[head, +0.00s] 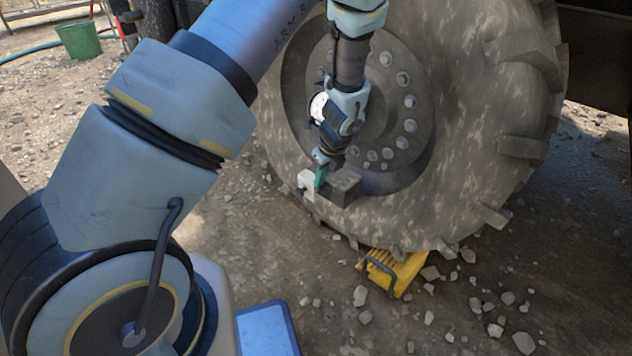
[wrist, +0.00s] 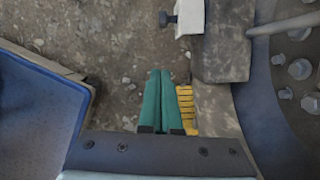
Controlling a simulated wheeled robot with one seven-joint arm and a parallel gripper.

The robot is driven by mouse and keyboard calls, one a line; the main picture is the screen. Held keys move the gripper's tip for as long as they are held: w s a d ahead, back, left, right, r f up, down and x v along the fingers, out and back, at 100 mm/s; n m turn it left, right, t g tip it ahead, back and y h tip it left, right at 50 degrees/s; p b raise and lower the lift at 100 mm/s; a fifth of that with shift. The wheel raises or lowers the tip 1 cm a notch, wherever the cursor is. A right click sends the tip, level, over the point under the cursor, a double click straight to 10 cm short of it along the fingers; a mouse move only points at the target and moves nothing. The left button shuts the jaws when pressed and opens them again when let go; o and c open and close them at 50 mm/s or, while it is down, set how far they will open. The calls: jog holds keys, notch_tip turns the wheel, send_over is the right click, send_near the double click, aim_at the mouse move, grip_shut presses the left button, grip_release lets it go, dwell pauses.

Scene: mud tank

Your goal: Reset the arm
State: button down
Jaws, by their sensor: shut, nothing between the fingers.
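My arm reaches from the lower left of the head view, across the top, and down in front of a big muddy wheel (head: 480,120). My gripper (head: 320,180) points down beside a pale block and a dark grey block at the wheel's lower left. In the wrist view, the green fingers of my gripper (wrist: 160,75) are together with nothing between them. The pale block (wrist: 190,18), with a dark bolt at its left, and the grey block (wrist: 226,40) lie ahead and to the right of the fingertips. I cannot tell whether anything touches the blocks.
A yellow wheel chock (head: 396,270) with a dark handle sits on the ground at the tyre's foot; part of it shows beside my fingers (wrist: 186,110). A blue tray (head: 267,330) is beside my base. A green bucket (head: 79,40) stands far left. Stones litter the ground.

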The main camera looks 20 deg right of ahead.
jog(key=shift+s+r, duration=0.1)
jog(key=shift+r, duration=0.2)
jog(key=a+r+n+g, duration=0.1)
jog(key=a+r+n, duration=0.9)
jog(key=a+n, duration=0.35)
jog(key=s+a+r+n+h, duration=0.1)
jog(key=s+a+r+n, duration=0.35)
jog(key=a+n, duration=0.35)
jog(key=s+a+r+n, duration=0.45)
jog(key=a+n, duration=0.25)
jog(key=n, duration=0.2)
jog(key=w+p+v, duration=0.3)
jog(key=p+v, duration=1.3)
jog(key=w+r+p+v, duration=0.1)
jog(key=w+p+v, duration=0.2)
jog(key=p+v, duration=1.3)
jog(key=shift+w+a+r+g+p, duration=0.4)
jog(key=shift+w+a+r+p, duration=0.1)
jog(key=shift+w+r, duration=0.1)
